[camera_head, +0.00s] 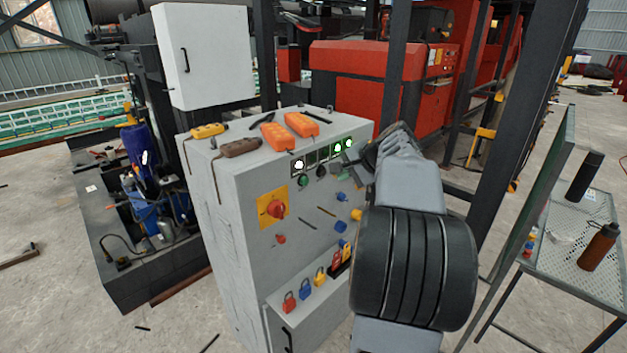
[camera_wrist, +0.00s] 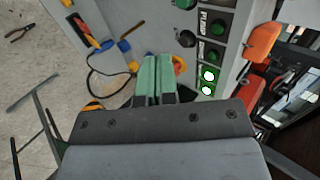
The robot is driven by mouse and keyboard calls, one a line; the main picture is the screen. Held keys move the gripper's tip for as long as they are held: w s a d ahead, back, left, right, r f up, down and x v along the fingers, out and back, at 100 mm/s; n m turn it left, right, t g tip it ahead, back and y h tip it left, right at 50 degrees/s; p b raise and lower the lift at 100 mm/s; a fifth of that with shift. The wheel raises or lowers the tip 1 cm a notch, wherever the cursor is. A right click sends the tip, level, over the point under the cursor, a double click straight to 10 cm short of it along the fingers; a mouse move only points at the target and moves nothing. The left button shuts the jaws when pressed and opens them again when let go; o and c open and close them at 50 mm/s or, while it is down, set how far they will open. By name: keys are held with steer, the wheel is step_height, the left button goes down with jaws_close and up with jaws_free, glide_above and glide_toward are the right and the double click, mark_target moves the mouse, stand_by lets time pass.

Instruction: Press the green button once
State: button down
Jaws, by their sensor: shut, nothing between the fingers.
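The green button (camera_head: 303,181) is on the upper left of the grey cabinet's front panel (camera_head: 310,225), below a row of indicator lamps and left of a black knob (camera_head: 321,172). In the wrist view a dark green round button (camera_wrist: 185,4) is cut by the top edge, above the black knob (camera_wrist: 187,38). My gripper (camera_head: 350,163) is in front of the panel, to the right of the button. Its green fingers (camera_wrist: 155,58) are together and empty in the wrist view. They look apart from the button; their exact distance from the panel is unclear.
Lit lamps (camera_head: 338,147) sit above the fingers. A red rotary switch on a yellow plate (camera_head: 273,208) is lower left. Orange devices (camera_head: 276,136) lie on top. A mesh table (camera_head: 570,260) stands right.

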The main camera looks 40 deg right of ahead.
steer(key=shift+w+a, duration=0.15)
steer(key=shift+a, duration=0.15)
steer(key=shift+w+f, duration=0.1)
steer(key=shift+f, duration=0.05)
steer(key=p, duration=0.3)
glide_toward(306, 184)
steer(key=s+d+f+x, duration=0.1)
steer(key=x, duration=0.5)
steer(key=shift+w+a+r, duration=0.2)
steer(key=shift+w+a, duration=0.25)
steer(key=shift+w, duration=0.3)
